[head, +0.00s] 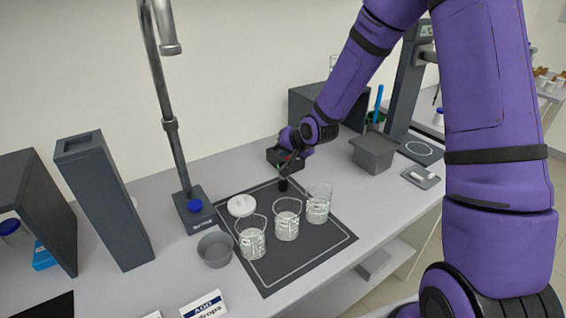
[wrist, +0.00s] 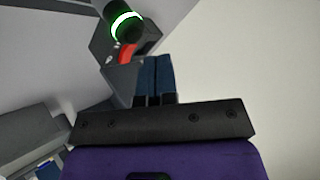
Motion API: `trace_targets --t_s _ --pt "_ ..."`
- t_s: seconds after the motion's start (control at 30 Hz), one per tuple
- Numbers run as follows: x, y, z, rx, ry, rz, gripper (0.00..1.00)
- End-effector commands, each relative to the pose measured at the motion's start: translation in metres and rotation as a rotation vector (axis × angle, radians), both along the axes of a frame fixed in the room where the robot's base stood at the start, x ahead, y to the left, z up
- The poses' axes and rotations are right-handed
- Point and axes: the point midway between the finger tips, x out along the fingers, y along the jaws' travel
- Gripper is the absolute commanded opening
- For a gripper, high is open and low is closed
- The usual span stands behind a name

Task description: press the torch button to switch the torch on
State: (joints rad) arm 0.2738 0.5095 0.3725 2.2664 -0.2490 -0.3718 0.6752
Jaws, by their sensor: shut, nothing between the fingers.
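My gripper (head: 285,158) is over the back edge of the dark mat in the head view; its fingertips are too small there to make out. In the wrist view its two blue fingers (wrist: 156,75) lie side by side, shut and empty. A small dark upright thing (head: 283,185) shows just below my gripper in the head view.
Several glass beakers (head: 287,222) and a white disc (head: 241,206) are on the mat (head: 310,262). A tap stand (head: 194,212) with a blue knob and a grey bowl (head: 215,250) are left. A grey bin (head: 373,153) stands right. The mat's front right is clear.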

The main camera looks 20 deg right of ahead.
Motion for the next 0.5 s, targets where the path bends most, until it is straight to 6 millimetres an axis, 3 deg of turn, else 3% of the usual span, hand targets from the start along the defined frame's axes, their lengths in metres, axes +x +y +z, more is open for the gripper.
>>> trace_targets --t_s 0.27,0.5 --pt "0.000 0.000 0.002 0.000 -0.001 -0.001 0.00" --pt "0.001 -0.001 0.020 0.002 -0.002 -0.002 0.00"
